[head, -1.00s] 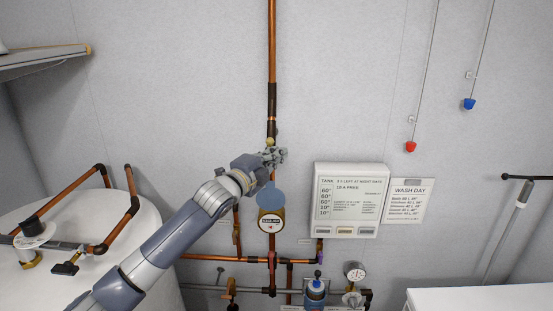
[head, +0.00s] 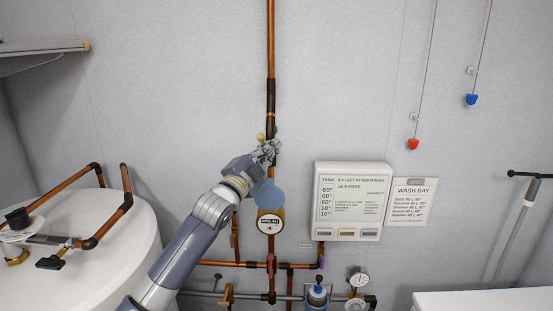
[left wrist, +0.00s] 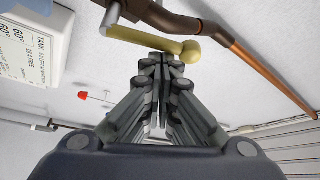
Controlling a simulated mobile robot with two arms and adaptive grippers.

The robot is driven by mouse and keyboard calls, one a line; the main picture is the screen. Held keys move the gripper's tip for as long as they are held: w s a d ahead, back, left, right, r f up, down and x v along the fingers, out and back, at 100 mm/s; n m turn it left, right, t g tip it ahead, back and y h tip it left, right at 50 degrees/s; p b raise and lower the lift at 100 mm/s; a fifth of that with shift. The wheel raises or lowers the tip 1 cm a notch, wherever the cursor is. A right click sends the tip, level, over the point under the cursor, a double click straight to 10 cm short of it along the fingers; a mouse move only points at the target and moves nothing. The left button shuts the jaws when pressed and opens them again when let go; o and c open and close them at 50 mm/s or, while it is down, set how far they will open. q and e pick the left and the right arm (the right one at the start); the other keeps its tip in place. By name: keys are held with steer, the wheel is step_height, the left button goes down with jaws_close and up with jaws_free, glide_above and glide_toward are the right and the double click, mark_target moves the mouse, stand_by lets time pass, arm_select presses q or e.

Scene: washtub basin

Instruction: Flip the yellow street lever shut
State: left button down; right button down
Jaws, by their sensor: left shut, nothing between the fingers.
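The yellow lever (left wrist: 145,42) has a round knob at its end and stands off the copper pipe on a short stem. In the head view only its yellow knob (head: 260,137) shows, just left of the vertical pipe; the rest is hidden behind my gripper. My left gripper (head: 274,147) is shut and empty, in front of the pipe beside the knob. In the left wrist view its fingertips (left wrist: 161,62) are right at the lever, close to the knob end; I cannot tell whether they touch it. My right gripper is not in view.
The vertical copper pipe (head: 271,50) runs up the wall. Below my gripper is a round meter with a raised blue lid (head: 270,195). A white tank panel (head: 350,200) is to the right, a white tub (head: 120,260) to the left. The wall above is clear.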

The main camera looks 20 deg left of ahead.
arm_select(q)
steer(key=s+a+f+n+t+y+b, duration=0.1)
steer(key=a+f+n+y+b, duration=0.1)
steer(key=a+n+y+b, duration=0.1)
steer(key=a+f+n+t+y+b, duration=0.2)
steer(key=a+n+y+b, duration=0.1)
steer(key=n+b, duration=0.4)
steer(key=shift+s+n+y+b, duration=0.35)
steer(key=shift+n+y, duration=0.55)
steer(key=shift+n, duration=0.8)
steer(key=shift+f, duration=0.1)
